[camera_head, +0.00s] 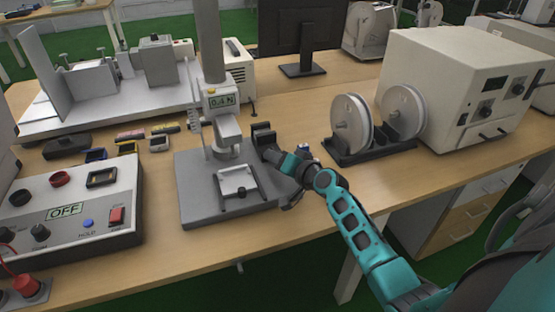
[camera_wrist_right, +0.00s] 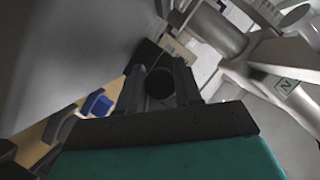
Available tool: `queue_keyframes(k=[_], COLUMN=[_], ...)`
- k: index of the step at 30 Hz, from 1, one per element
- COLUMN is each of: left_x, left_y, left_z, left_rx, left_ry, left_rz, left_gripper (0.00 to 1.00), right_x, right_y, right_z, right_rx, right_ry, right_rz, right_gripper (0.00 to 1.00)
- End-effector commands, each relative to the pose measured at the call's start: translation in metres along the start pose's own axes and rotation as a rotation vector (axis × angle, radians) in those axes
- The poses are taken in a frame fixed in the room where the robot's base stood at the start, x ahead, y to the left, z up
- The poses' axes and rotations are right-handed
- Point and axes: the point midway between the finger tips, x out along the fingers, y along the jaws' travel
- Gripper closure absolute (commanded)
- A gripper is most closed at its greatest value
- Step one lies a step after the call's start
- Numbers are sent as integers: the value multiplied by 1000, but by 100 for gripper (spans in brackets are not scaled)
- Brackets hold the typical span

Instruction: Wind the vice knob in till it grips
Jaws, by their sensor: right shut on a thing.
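The vice knob (camera_wrist_right: 160,84) shows in the right wrist view as a dark round end between the two black fingers of my right gripper (camera_wrist_right: 159,92). The fingers are shut on it from both sides. In the head view my right gripper (camera_head: 265,139) reaches in from the right, beside the test stand (camera_head: 210,50). The knob is hidden there, and I cannot make out the vice jaws clearly. A pale frame-shaped fixture (camera_head: 238,181) lies on the stand's grey base plate (camera_head: 200,205). The gauge (camera_head: 221,99) above reads about 0.4 N. My left gripper is out of view.
A control box (camera_head: 75,205) showing OFF stands at the left. Twin spools (camera_head: 351,122) and a cream instrument (camera_head: 440,80) stand at the right. Small coloured items (camera_head: 128,147) lie left of the stand. Bare table lies in front of the spools.

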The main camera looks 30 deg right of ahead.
Motion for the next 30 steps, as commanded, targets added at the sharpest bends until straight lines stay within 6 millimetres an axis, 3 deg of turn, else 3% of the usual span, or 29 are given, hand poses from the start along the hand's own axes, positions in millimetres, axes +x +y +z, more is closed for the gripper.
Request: queue_keyframes(k=[8,15,21,22,30], left_x=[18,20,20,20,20], left_y=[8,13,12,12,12], left_z=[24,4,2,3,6], left_rx=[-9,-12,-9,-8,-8], left_ry=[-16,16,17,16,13], left_rz=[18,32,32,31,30], left_gripper=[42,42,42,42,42], right_x=[2,0,0,0,0], right_y=[4,0,-1,-1,-1], right_z=[3,0,0,0,0], right_rx=[172,238,238,238,236], right_ry=[6,6,5,5,6], right_rz=[-80,-108,-107,-107,-106], right_gripper=[96,97,97,64,43])
